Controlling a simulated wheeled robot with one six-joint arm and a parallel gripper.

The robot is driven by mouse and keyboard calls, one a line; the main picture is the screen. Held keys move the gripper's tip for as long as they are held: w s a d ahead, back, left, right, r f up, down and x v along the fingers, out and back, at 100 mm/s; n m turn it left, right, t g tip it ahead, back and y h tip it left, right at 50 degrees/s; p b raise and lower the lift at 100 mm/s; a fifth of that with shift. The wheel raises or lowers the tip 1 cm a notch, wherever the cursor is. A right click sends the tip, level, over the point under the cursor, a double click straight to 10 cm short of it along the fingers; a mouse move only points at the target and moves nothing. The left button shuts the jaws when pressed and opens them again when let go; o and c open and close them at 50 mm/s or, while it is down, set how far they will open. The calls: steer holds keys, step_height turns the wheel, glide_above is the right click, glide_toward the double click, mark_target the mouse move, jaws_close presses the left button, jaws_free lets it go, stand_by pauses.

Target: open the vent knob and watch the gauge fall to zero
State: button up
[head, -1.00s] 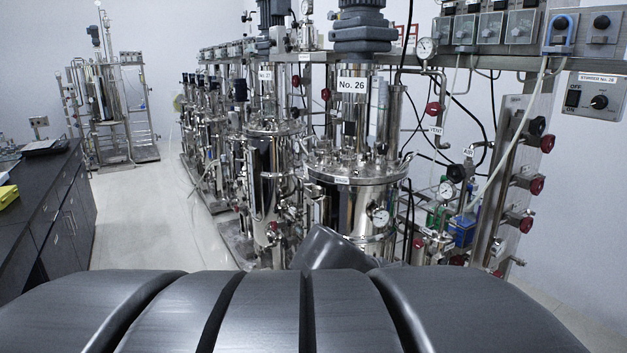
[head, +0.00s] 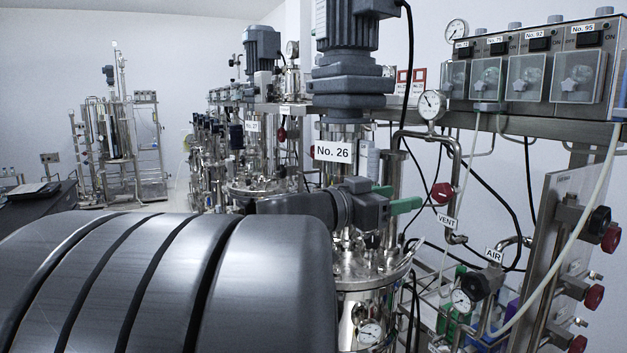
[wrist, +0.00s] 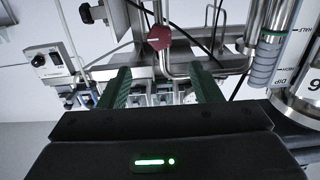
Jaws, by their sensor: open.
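The red vent knob (head: 442,193) sits on a steel pipe above a "VENT" label (head: 447,222) in the head view. A round white gauge (head: 432,104) stands above it at the pipe's top; its reading is too small to tell. My gripper (head: 394,199) is open and empty, with green fingers, left of the knob in the picture and in front of the No. 26 vessel. In the wrist view a red knob (wrist: 159,37) shows beyond and between the fingertips of my gripper (wrist: 161,80), apart from them.
The No. 26 vessel (head: 368,260) stands close below my gripper. An "AIR" label (head: 493,255) marks a dark knob (head: 473,286) at lower right. A panel with red and black knobs (head: 593,296) stands at far right. A black cable hangs behind the vent pipe.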

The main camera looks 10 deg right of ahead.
mark_target(438, 191)
steer(key=p+x, duration=0.4)
steer(key=x, duration=0.8)
steer(key=shift+w+d+f, duration=0.1)
steer(key=shift+w+d, duration=0.05)
steer(key=shift+d, duration=0.2)
steer(key=c, duration=1)
